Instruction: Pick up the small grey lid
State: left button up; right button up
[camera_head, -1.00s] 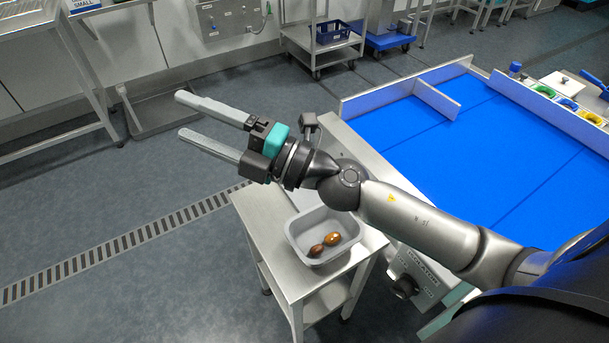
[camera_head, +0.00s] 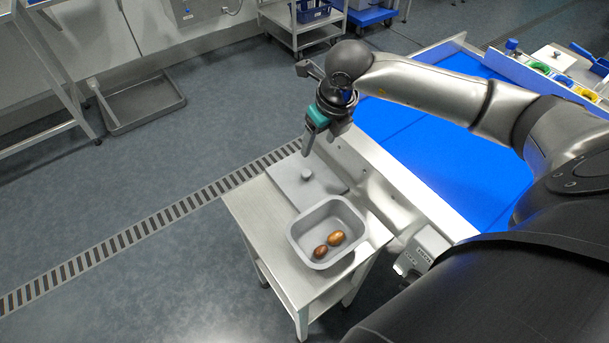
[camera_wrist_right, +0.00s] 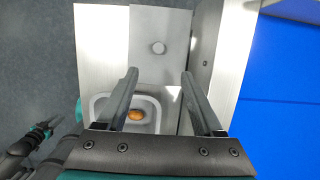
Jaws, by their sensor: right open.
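The small grey lid (camera_head: 291,184) lies flat on the small steel side table (camera_head: 253,205), behind the grey tub, with a round knob (camera_head: 306,174) on top. In the right wrist view the lid (camera_wrist_right: 172,62) and its knob (camera_wrist_right: 158,47) show ahead of the fingers. My right gripper (camera_head: 307,148) points down above the far part of the lid, apart from it. In the right wrist view the gripper (camera_wrist_right: 160,80) is open and empty, with the knob beyond the gap between its fingers. My left gripper is not seen in the head view.
A blue sorting surface (camera_head: 398,130) with a pale raised edge lies to the right.

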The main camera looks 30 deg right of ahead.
jog(key=b, duration=0.2)
send_over(306, 172)
jog(key=s, duration=0.2)
notch_tip(306, 172, down, 9)
jog(key=shift+d+r, duration=0.1)
jog(key=b+x, duration=0.1)
jog(key=x, duration=0.4)
grip_shut()
